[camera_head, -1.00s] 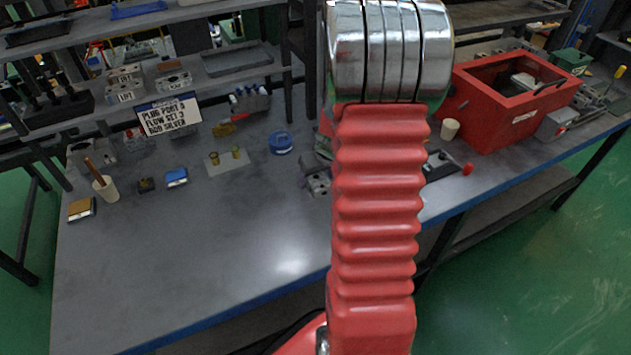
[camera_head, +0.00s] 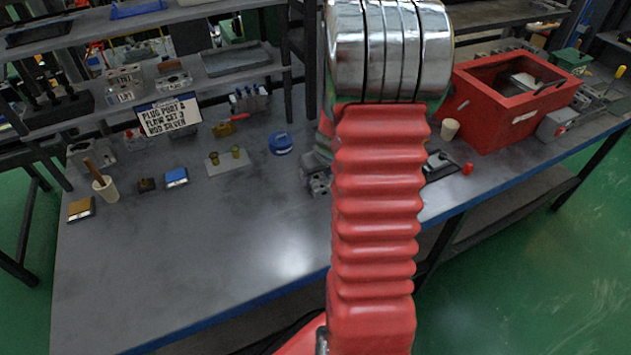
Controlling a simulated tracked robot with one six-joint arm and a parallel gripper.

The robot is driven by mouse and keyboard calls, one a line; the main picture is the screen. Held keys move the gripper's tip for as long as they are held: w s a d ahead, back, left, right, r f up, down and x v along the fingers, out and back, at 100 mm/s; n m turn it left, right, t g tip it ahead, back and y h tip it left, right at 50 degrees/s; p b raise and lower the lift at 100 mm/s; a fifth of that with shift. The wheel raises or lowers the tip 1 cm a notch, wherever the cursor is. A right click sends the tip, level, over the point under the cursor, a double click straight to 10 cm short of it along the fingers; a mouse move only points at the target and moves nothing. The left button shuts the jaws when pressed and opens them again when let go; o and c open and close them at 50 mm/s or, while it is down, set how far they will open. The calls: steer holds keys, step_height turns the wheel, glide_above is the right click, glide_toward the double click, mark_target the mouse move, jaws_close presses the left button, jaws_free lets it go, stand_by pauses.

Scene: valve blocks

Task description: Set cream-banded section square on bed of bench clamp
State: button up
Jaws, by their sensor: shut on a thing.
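My red ribbed arm with its chrome joint fills the middle of the view and hides what lies behind it. My gripper and anything in it are hidden there. A small grey metal block with dark holes (camera_head: 318,184) shows at the arm's left edge on the bench. Just above it, a grey and greenish part (camera_head: 317,160) pokes out from behind the arm; I cannot tell what it is. I cannot make out a cream band on any piece, nor identify the bench clamp or its bed with certainty.
The grey workbench (camera_head: 200,265) is clear at front left. A blue round item (camera_head: 280,143), a plate with two brass fittings (camera_head: 227,160), a cup with a brush (camera_head: 105,188) and a sign (camera_head: 170,115) stand behind. A red open box (camera_head: 505,105) and cream cup (camera_head: 449,129) are right.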

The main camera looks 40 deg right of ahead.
mark_target(316, 178)
steer(key=shift+r, duration=0.15)
step_height(316, 178, up, 10)
steer(key=shift+r, duration=0.15)
stand_by(0.5)
steer(key=shift+w+a, duration=0.1)
stand_by(0.4)
steer(key=w+a+f+n, duration=0.1)
steer(key=w+a, duration=0.2)
steer(key=a, duration=0.7)
steer(key=w+a+f+n, duration=0.1)
steer(key=w+a, duration=0.3)
steer(key=a, duration=0.7)
steer(key=w+a+f+n+y, duration=0.1)
steer(key=w+a, duration=0.3)
steer(key=a, duration=0.6)
steer(key=shift+a+f, duration=0.15)
steer(key=shift+f, duration=0.05)
steer(key=shift+w, duration=0.1)
